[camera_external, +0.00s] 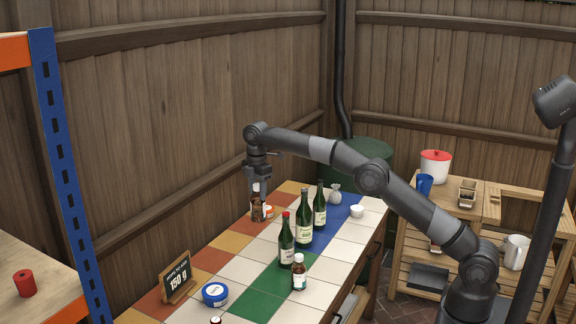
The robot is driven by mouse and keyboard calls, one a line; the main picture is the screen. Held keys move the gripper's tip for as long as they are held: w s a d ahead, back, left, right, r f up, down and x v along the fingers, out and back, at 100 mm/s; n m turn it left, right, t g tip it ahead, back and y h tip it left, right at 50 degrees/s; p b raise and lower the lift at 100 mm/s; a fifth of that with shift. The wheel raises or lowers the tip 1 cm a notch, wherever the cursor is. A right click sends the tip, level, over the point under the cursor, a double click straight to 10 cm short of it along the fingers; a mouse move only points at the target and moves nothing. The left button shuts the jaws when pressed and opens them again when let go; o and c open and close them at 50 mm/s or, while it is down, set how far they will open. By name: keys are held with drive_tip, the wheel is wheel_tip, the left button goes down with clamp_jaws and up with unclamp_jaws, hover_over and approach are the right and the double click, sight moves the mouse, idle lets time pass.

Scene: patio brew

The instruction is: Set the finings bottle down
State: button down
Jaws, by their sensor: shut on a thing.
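My gripper (257,187) points down over the far left part of the tiled counter. It is shut on a small brown bottle with a pale cap, which I take to be the finings bottle (257,208). The bottle is upright, and its label is too small to read. Its base is at or just above the tiles; I cannot tell whether it touches them. An orange and white tub (269,212) is close to its right, partly hidden by it. The tiled counter (236,243) has orange, white, green and blue tiles.
Green bottles stand mid-counter, one with a red cap (287,240), near a brown bottle with a white label (299,272). A small sack (334,194) and white bowl (357,211) stand at the far right. A blue tub (215,294) and "150 g" sign (177,278) are nearer. Tiles left of the bottles are clear.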

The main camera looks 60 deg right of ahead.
sight(259, 215)
wheel_tip(259, 215, down, 10)
drive_tip(key=w+a+f, duration=0.4)
drive_tip(key=a+f, duration=0.6)
drive_tip(key=f, duration=0.1)
drive_tip(key=shift+w+a+f, duration=0.2)
drive_tip(key=shift+a+f, duration=0.05)
drive_tip(key=shift+a, duration=0.05)
idle(0.3)
drive_tip(key=c, duration=0.8)
unclamp_jaws()
drive_tip(key=shift+f, duration=0.1)
drive_tip(key=shift+c, duration=0.2)
